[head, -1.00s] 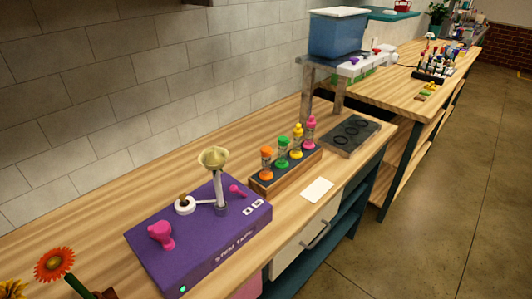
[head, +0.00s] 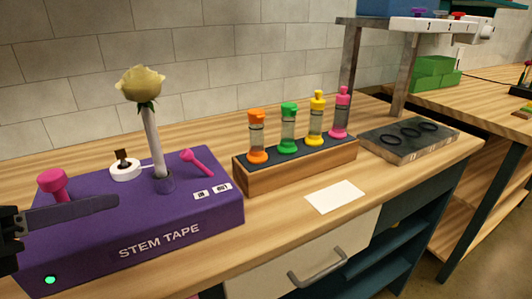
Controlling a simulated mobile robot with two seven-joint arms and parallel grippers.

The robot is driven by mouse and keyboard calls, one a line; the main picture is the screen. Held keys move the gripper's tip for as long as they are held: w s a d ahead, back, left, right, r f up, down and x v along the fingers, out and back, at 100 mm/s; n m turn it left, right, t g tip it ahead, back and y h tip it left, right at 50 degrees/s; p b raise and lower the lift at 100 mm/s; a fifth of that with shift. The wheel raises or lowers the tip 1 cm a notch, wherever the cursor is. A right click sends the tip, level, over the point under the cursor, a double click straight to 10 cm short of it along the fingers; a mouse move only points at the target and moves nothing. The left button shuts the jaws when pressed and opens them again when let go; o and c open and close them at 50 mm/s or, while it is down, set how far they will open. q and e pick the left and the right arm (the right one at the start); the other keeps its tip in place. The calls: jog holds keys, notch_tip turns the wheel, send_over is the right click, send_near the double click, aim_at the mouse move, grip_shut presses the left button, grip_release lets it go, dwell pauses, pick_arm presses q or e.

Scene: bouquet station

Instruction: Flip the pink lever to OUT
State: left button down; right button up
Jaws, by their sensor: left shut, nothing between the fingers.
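The purple stem tape machine (head: 180,235) stands on the wooden counter at the left. The pink lever (head: 196,163) lies tilted on its top at the right, behind two small white labels (head: 212,191). The right label appears to read OUT; the lever's exact setting is hard to tell. A cream rose (head: 141,84) stands upright in the machine's socket (head: 163,183), left of the lever. My left gripper (head: 115,202) comes in from the left edge, shut and empty, in front of the pink knob (head: 53,183) and left of the lever, apart from it. My right gripper is not in view.
A wooden rack (head: 298,167) with orange, green, yellow and pink-topped tubes stands right of the machine. A white card (head: 335,197) lies in front of it. A dark plate with rings (head: 410,137) sits further right. A white reel (head: 125,170) is beside the rose stem.

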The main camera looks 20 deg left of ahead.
pick_arm(q)
jog(key=shift+a, duration=0.1)
jog(key=b, duration=0.2)
send_near(199, 165)
jog(key=f, duration=0.2)
jog(key=shift+s+f, duration=0.2)
jog(key=shift+f, duration=0.15)
jog(key=shift+w+a+r+p, duration=0.1)
jog(key=shift+w+r+p, duration=0.1)
jog(key=shift+w, duration=0.5)
jog(key=shift+w+a+r+p, duration=0.1)
jog(key=shift+w+r, duration=0.15)
jog(key=shift+w, duration=0.4)
jog(key=shift+w+a+r+p, duration=0.1)
jog(key=shift+w+r, duration=0.1)
jog(key=shift+w, duration=0.5)
